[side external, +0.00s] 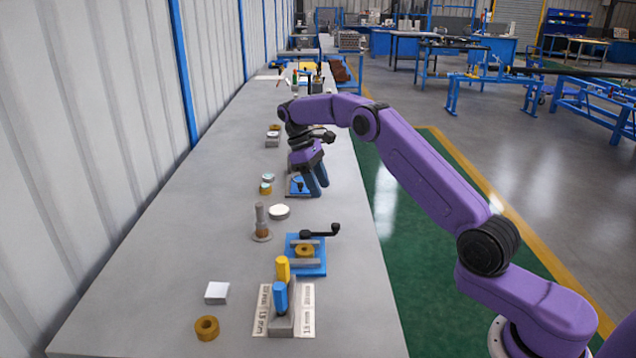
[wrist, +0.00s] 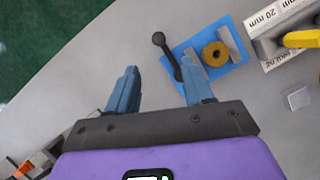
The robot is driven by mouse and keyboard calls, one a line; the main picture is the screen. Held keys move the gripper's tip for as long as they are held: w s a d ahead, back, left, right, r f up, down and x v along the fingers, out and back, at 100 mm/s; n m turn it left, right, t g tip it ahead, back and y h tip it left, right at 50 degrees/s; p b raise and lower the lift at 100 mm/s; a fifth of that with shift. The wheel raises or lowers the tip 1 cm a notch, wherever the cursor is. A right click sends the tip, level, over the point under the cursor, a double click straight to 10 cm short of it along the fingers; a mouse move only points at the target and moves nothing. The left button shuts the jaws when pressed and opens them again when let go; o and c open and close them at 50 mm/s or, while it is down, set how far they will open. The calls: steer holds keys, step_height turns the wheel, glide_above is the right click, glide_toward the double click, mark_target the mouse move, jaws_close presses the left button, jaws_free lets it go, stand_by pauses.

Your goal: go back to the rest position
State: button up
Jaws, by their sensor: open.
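My gripper (side external: 317,182) is above the bench, its blue-grey fingers pointing down and towards the front. In the wrist view, the two fingers (wrist: 161,88) are spread wide with only grey bench between them, so the gripper is open and empty. A blue fixture (side external: 319,267) sits on the bench nearer the side camera. A brass ring (side external: 304,251) lies between its grey jaws, and the ring also shows in the wrist view (wrist: 216,54). The fixture's black lever (side external: 322,232) ends in a ball knob.
A grey block (side external: 283,318) with yellow and blue handles stands on labelled strips at the front. A flanged post (side external: 261,228), white disc (side external: 279,212), loose brass ring (side external: 207,328) and pale block (side external: 216,292) lie around. A wall borders the left.

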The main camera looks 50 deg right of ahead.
steer(key=shift+a+r, duration=0.1)
steer(key=shift+r, duration=0.05)
steer(key=s+a+r+n+t, duration=0.1)
steer(key=s+a+r+n, duration=0.15)
steer(key=s+a, duration=0.6)
steer(key=s+a+r+n+t, duration=0.2)
steer(key=s+a+r, duration=0.2)
steer(key=s+a, duration=0.4)
steer(key=s+d+f+n+y, duration=0.1)
steer(key=s+n, duration=0.1)
steer(key=s, duration=1.1)
steer(key=s+d+f+n+t+y, duration=0.1)
steer(key=s, duration=1.2)
steer(key=shift+d+f+n, duration=0.3)
steer(key=shift+n, duration=0.05)
